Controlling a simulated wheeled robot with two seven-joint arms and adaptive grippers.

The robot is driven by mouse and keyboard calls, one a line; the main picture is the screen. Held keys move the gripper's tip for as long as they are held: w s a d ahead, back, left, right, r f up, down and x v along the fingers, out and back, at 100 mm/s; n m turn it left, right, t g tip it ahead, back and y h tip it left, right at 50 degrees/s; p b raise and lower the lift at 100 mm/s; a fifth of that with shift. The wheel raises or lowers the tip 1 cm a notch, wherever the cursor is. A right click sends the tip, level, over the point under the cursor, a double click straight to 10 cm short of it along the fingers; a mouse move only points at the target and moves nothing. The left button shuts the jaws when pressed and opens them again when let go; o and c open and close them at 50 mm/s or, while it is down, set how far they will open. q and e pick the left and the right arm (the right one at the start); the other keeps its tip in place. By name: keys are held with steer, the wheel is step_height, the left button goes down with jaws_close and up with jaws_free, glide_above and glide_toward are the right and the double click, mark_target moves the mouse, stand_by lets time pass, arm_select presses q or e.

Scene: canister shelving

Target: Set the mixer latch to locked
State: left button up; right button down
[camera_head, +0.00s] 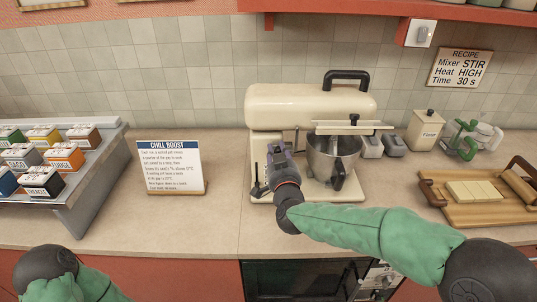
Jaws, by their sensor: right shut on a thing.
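The cream mixer (300,103) stands on the counter against the tiled wall, with a black handle on top of its head and a metal bowl (345,160) below it. My right gripper (280,150) is at the mixer's column, left of the bowl. It is shut on a small part there, which looks like the mixer latch; the fingers hide most of it, so its setting cannot be read. A black lever (257,184) stands low on the mixer, just left of the gripper. My left arm shows at the lower left, but its gripper is not in view.
A "Chill Boost" sign (170,166) stands left of the mixer, beside a sloped rack (92,172) of small boxes. A flour canister (425,130), a green-handled item (470,138) and a wooden tray (485,212) are at the right. The counter between sign and mixer is clear.

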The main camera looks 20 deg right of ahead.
steer(key=shift+d+r, duration=0.15)
steer(key=shift+d, duration=0.1)
steer(key=c, duration=1.2)
jaws_free()
steer(key=shift+c, duration=0.2)
steer(key=shift+o, duration=0.8)
steer(key=shift+s+d, duration=0.1)
steer(key=shift+d, duration=0.1)
steer(key=shift+a, duration=0.15)
steer(key=s+a, duration=0.2)
steer(key=s, duration=0.9)
steer(key=shift+s, duration=0.4)
